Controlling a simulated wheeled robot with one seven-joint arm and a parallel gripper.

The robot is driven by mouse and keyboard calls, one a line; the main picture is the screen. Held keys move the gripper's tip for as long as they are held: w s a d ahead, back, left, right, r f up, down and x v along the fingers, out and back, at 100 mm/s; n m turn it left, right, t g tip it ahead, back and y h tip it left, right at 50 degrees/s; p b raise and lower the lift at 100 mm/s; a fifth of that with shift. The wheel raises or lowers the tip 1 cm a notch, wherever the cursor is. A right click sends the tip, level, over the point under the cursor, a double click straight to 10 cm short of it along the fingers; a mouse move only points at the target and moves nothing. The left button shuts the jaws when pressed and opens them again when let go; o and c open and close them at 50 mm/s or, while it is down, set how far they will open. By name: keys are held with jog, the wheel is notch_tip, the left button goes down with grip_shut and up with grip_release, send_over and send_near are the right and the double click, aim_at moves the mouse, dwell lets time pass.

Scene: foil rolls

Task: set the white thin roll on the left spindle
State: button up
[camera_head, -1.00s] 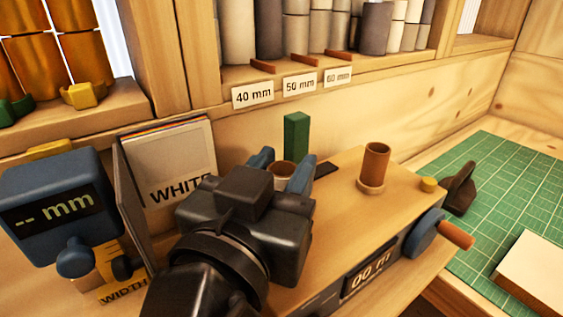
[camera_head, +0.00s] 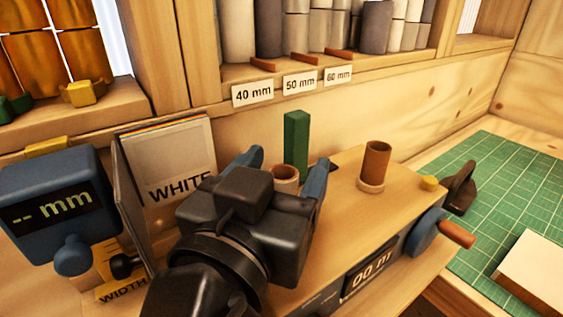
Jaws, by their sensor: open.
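My gripper (camera_head: 287,162) is open over the left part of the wooden winding bench. Its two blue fingers stand apart, one on each side of the left spindle (camera_head: 286,174). Only the brown, hollow top of that spindle shows; its lower part is hidden behind my gripper's body. No white thin roll can be made out there, and I cannot tell whether one sits around it below. The right spindle (camera_head: 375,164) is a bare brown tube on a round flange. White and grey rolls (camera_head: 297,28) stand on the shelf behind, above size labels.
A green post (camera_head: 296,138) stands just behind the left spindle. A card marked WHITE (camera_head: 181,184) and a blue gauge (camera_head: 60,196) are at left. The bench has a blue crank (camera_head: 424,234) and a display (camera_head: 370,273). A green mat (camera_head: 520,190) lies right.

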jog(key=b+v, duration=0.1)
jog(key=v, duration=0.6)
jog(key=shift+s+a+b, duration=0.15)
jog(key=shift+s+b, duration=0.25)
